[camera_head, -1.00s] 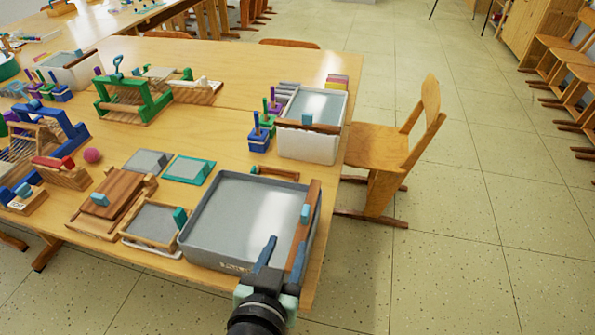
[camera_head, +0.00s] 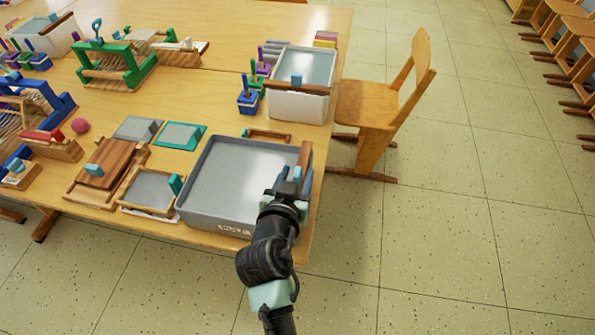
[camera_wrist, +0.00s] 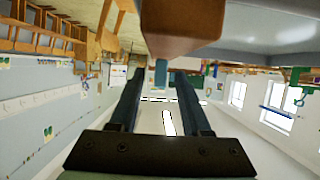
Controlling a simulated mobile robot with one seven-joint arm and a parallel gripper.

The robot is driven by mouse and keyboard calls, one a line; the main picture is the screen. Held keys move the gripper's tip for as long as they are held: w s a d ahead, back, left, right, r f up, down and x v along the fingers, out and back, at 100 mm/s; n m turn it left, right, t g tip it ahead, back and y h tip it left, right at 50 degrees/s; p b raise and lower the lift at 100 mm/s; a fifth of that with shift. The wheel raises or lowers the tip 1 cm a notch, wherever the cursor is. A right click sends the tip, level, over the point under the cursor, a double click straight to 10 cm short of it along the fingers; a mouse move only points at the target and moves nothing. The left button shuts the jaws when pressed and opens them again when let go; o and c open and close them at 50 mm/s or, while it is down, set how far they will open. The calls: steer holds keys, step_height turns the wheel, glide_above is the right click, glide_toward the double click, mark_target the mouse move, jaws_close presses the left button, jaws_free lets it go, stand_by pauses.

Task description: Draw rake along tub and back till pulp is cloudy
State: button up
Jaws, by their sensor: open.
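The large grey tub (camera_head: 212,221) stands at the table's front right corner, holding a flat grey surface of pulp (camera_head: 238,172). The rake, a wooden bar (camera_head: 305,155), lies along the tub's right rim; its bar also shows large at the top of the wrist view (camera_wrist: 180,30). Its blue grip (camera_wrist: 161,72) appears between the tips of my fingers in the wrist view, with a gap on both sides. My gripper (camera_head: 290,178) is open at the tub's right side, covering the near part of the rake. I cannot tell how deep the grip sits between the fingers.
A white tub (camera_head: 298,104) with its own wooden bar stands behind. A small wooden frame (camera_head: 150,190) and a teal-edged screen (camera_head: 180,136) lie left of the tub. A wooden chair (camera_head: 375,110) stands right of the table. The floor in front is clear.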

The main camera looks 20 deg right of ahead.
steer(key=shift+w+d+f, duration=0.25)
steer(key=shift+w+d, duration=0.1)
steer(key=shift+w, duration=0.15)
jaws_close()
stand_by(1.2)
